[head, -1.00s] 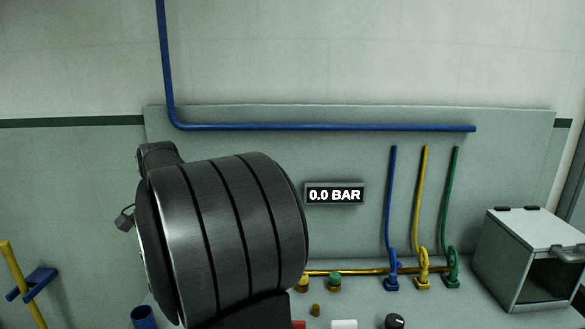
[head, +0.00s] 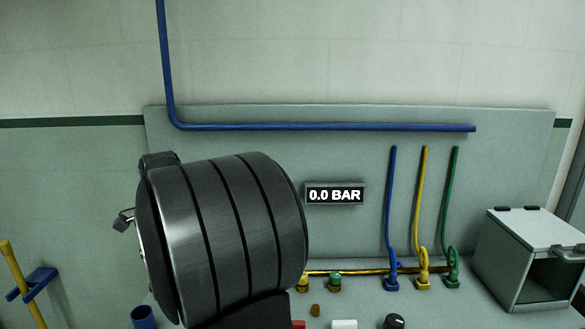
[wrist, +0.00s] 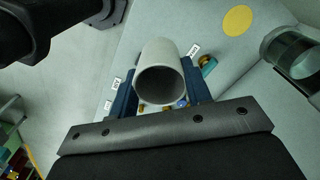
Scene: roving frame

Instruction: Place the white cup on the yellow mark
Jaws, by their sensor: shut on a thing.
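The white cup (wrist: 158,58) is in the wrist view, its open mouth facing the camera. My gripper (wrist: 160,88) is shut on the white cup, with one dark blue finger on each side of it. The yellow mark (wrist: 237,20) is a flat round disc on the pale surface, up and to the right of the cup in the wrist view and apart from it. In the head view my dark arm fills the left middle, and the cup and the mark are not seen there.
A clear glass-like cylinder (wrist: 292,52) stands at the right in the wrist view, close to the mark. Blue, yellow and green pipes (head: 424,215) rise at the back of the bench. A grey open box (head: 530,255) stands at the right. A black knob (head: 394,321) is at the front.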

